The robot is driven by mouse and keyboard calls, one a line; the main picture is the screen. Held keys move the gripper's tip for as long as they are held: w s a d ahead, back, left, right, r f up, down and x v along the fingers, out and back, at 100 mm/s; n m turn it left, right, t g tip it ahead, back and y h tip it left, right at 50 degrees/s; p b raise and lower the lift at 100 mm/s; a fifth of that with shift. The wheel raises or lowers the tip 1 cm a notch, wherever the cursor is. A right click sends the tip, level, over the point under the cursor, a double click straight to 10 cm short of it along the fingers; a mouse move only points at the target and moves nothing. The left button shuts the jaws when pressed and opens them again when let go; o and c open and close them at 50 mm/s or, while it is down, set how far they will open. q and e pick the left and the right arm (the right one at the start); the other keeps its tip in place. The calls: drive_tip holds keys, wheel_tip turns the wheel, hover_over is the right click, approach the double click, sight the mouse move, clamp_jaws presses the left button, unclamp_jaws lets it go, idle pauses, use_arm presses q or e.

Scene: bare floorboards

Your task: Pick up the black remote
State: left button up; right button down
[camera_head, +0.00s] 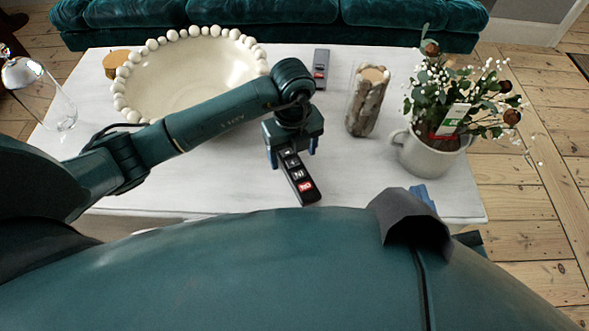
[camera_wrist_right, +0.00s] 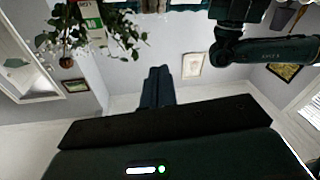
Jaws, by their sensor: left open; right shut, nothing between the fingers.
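A black remote (camera_head: 301,184) with white and red buttons lies on the white table, angled toward its front edge. My left gripper (camera_head: 292,154) is open and points down over the remote's far end, with one blue fingertip on each side of it. I cannot tell whether the fingers touch it, and the gripper hides the far end. My right gripper (camera_wrist_right: 158,88) is shut and empty in the right wrist view. A second remote (camera_head: 321,66), dark grey, lies at the table's back edge.
A beaded cream bowl (camera_head: 190,75) fills the table's (camera_head: 240,185) left half under my left arm. A wooden candle holder (camera_head: 367,102) and a potted plant (camera_head: 430,150) stand to the right. A glass cloche (camera_head: 40,90) is at far left. A green sofa (camera_head: 270,12) is behind.

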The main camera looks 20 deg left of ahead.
use_arm(q)
wheel_tip(320, 180, down, 4)
drive_tip(key=shift+d+f+b, duration=0.1)
drive_tip(key=shift+d+b, duration=0.05)
drive_tip(key=shift+b, duration=0.5)
drive_tip(key=shift+c, duration=0.2)
drive_tip(key=c, duration=1.1)
drive_tip(key=shift+r, duration=0.2)
